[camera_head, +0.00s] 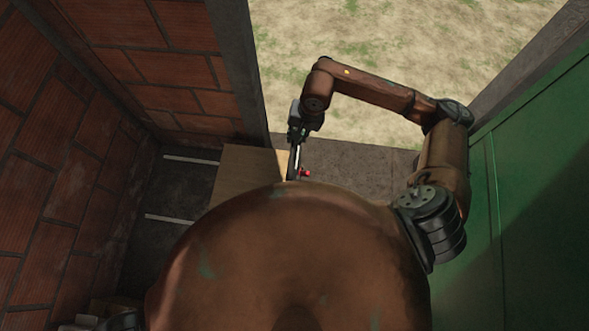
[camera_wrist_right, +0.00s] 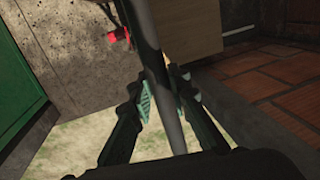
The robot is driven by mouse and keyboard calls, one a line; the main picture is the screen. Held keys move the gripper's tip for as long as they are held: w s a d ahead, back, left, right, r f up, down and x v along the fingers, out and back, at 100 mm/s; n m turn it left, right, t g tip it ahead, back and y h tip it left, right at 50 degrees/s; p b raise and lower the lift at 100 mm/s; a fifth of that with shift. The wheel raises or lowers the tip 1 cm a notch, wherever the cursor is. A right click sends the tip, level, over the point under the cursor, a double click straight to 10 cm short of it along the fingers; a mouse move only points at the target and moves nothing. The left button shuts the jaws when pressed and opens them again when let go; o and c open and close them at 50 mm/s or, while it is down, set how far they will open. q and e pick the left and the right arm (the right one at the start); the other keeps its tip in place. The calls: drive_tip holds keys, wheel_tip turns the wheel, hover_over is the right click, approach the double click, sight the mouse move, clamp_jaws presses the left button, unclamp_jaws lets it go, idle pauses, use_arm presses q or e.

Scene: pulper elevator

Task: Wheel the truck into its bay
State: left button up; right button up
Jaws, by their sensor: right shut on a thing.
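My right gripper (camera_head: 296,138) is shut on a dark upright bar (camera_wrist_right: 157,72), which looks like the truck's handle. In the right wrist view the gripper's fingers (camera_wrist_right: 166,96) lie on either side of the bar. A pale wooden box or board (camera_head: 243,172) is close beside the bar and also shows in the wrist view (camera_wrist_right: 188,28). A small red part (camera_head: 305,172) is near the bar's lower end. The truck's base and wheels are hidden, partly behind my body. White floor lines (camera_head: 172,219) on dark floor at the left appear to mark the bay. My left gripper is not visible.
A brick wall (camera_head: 50,190) stands at the left, and a brick section with a grey post (camera_head: 238,70) stands ahead. A green panel (camera_head: 535,190) closes off the right. An open doorway shows grassy ground (camera_head: 400,40). Pale items (camera_head: 110,305) lie at the lower left.

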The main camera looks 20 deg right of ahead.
drive_tip(key=shift+s+d, duration=0.1)
drive_tip(key=shift+d, duration=0.05)
drive_tip(key=w+a+b, duration=0.5)
drive_tip(key=a, duration=0.5)
drive_tip(key=shift+w+a, duration=0.3)
drive_tip(key=shift+w, duration=0.1)
